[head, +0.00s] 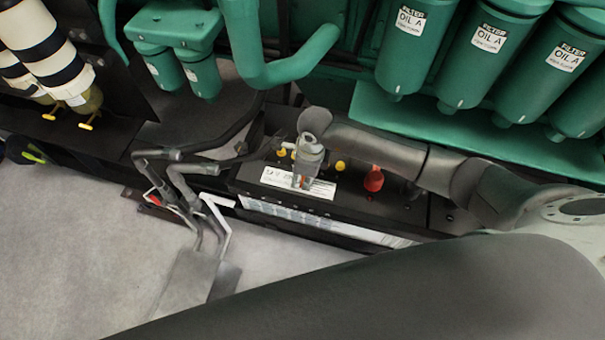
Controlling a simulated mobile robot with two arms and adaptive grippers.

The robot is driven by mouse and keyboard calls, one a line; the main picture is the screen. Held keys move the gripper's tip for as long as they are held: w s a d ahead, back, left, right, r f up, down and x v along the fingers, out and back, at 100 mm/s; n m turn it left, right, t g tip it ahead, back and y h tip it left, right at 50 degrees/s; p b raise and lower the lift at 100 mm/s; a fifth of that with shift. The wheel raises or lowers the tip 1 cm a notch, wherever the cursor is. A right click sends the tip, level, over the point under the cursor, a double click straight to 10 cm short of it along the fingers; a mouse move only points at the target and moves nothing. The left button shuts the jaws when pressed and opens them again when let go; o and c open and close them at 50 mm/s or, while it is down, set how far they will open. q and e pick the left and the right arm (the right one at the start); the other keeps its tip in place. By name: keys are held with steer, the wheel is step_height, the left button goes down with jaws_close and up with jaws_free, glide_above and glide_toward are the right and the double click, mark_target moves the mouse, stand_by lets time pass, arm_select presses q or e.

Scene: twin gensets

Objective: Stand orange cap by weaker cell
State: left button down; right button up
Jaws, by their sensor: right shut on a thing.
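The black battery (425,212) lies below the green engine, with a white label (273,178) on its top. Small yellow cell caps (340,166) show along its top. My right gripper (305,183) points down over the label, its arm coming in from the right. It is shut on a small orange thing, which looks like the orange cap; the fingers hide most of it. I cannot tell whether the cap touches the battery top. The pictures do not show which cell is weaker. My left gripper cannot be made out.
A red terminal cover (373,180) stands right of my right gripper. Grey jointed pipes with a white bracket (222,222) stand left of the battery. Green oil filters (405,50) hang behind, at the upper right. Clear floor (80,250) lies at the lower left.

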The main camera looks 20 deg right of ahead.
steer(key=shift+f, duration=0.25)
steer(key=o, duration=0.8)
steer(key=shift+r, duration=0.1)
steer(key=shift+o, duration=0.2)
steer(key=shift+r, duration=0.1)
steer(key=shift+r, duration=0.2)
step_height(320, 180, up, 12)
steer(key=d+b, duration=0.1)
steer(key=b, duration=0.1)
steer(key=shift+s+d+f, duration=0.15)
steer(key=shift+s, duration=0.15)
